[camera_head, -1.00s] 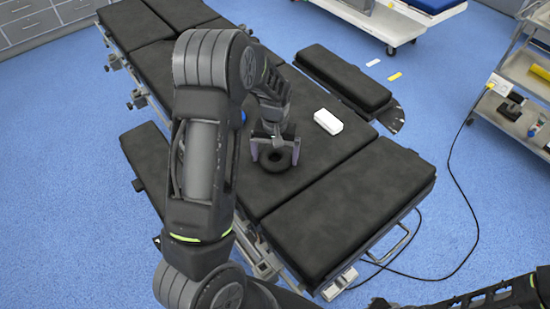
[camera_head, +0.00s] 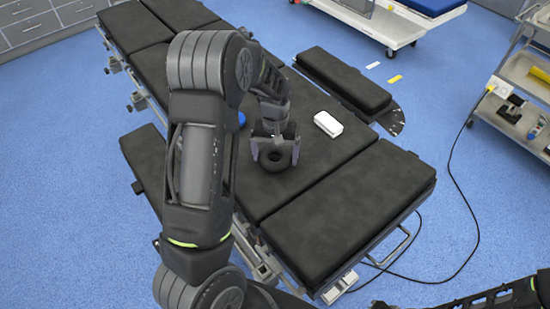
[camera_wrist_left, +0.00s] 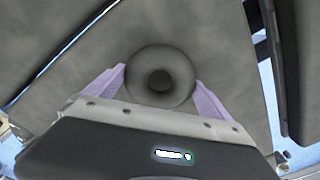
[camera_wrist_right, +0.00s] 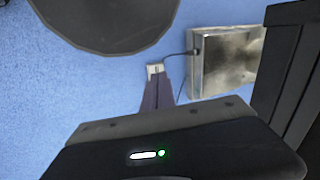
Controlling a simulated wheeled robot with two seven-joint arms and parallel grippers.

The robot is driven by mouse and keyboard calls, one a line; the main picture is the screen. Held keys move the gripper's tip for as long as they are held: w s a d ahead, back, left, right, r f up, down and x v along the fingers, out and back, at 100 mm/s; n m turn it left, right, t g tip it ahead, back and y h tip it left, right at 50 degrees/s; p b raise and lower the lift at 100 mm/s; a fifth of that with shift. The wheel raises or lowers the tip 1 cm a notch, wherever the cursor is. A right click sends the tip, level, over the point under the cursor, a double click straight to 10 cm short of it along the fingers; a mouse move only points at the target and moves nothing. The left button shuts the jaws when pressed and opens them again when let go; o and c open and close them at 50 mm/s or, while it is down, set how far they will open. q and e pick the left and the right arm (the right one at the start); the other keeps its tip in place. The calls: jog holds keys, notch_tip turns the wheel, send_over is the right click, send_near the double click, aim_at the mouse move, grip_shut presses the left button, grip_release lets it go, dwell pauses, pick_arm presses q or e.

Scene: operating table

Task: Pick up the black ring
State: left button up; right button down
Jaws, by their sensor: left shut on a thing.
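The black ring (camera_head: 275,169) is on or just above the dark pad of the operating table (camera_head: 330,215). I cannot tell whether it touches the pad. My left gripper (camera_head: 275,158) points down with one finger on each side of the ring and is shut on it. In the left wrist view the ring (camera_wrist_left: 160,58) sits centred between the two pale purple fingers, with its hole facing the camera. My right gripper (camera_wrist_right: 158,88) shows only in the right wrist view, its fingers together over the blue floor and holding nothing.
A white box (camera_head: 328,123) lies on the pad right of the ring. A small blue object (camera_head: 242,118) is partly hidden behind my left arm. A wheeled cart (camera_head: 515,110) stands at the right, with a cable on the floor. The near table section is clear.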

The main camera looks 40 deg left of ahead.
pick_arm(q)
notch_tip(320, 180, up, 9)
jog(key=b, duration=0.1)
jog(key=shift+f, duration=0.15)
dwell(0.5)
